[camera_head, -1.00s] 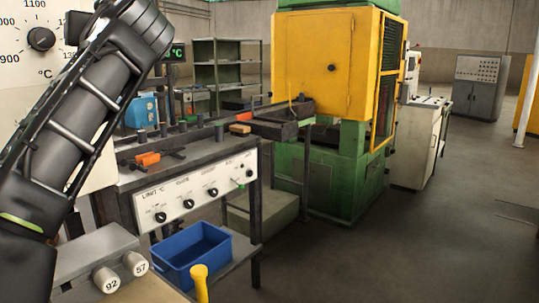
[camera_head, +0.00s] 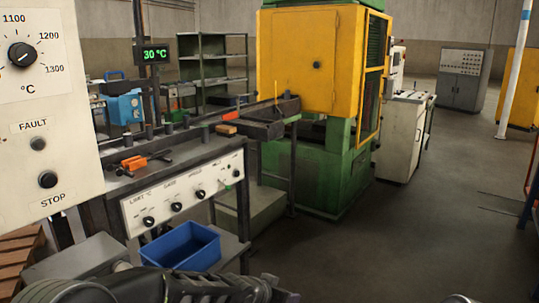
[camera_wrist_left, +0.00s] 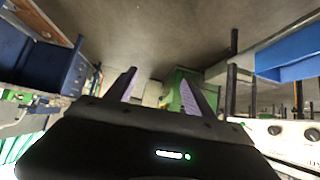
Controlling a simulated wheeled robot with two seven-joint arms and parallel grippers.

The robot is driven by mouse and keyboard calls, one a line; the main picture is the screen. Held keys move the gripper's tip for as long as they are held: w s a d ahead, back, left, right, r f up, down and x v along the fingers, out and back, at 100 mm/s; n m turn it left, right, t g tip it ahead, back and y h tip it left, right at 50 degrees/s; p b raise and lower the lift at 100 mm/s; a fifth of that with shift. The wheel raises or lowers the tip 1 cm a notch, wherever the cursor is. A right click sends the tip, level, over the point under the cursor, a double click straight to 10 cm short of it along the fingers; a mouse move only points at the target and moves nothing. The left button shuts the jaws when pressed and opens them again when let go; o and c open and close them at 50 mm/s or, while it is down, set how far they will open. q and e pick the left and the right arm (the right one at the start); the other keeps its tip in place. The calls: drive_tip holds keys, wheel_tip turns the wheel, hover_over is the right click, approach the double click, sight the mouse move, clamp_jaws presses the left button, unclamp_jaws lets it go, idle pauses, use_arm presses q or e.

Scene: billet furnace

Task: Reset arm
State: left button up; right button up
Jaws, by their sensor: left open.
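My left arm comes in low along the bottom of the head view, in front of the blue bin (camera_head: 184,247). Its dark end near the bottom middle is cut by the frame edge, so the fingertips are not clear there. In the left wrist view my left gripper (camera_wrist_left: 158,88) has its two fingers spread apart with nothing between them. Beyond the fingers are the bare floor and a green machine part. My right gripper is not in view.
A control panel (camera_head: 45,110) with a dial and STOP button stands at the near left. A workbench (camera_head: 185,195) with knobs is beside it. The yellow and green furnace machine (camera_head: 315,65) stands behind. Open floor (camera_head: 410,240) lies to the right.

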use_arm(q)
drive_tip(key=s+a+f+n+g+p, duration=0.2)
drive_tip(key=s+a+f, duration=0.1)
drive_tip(key=s+f, duration=0.75)
drive_tip(key=s+a+f+n+g+p, duration=0.1)
drive_tip(key=s+f, duration=0.3)
drive_tip(key=s, duration=0.4)
drive_tip(key=s+a+f+n+g+p, duration=0.2)
drive_tip(key=s+a+f+n, duration=0.1)
drive_tip(key=s, duration=0.6)
drive_tip(key=s+a+f+n+g+y+p, duration=0.1)
drive_tip(key=s+a+f+n+g, duration=0.1)
drive_tip(key=s+f, duration=0.3)
drive_tip(key=s+a, duration=0.1)
drive_tip(key=s, duration=0.3)
drive_tip(key=shift+s+a+g, duration=0.15)
drive_tip(key=shift+s+g, duration=0.1)
drive_tip(key=shift+g, duration=0.05)
drive_tip(key=shift+c, duration=0.5)
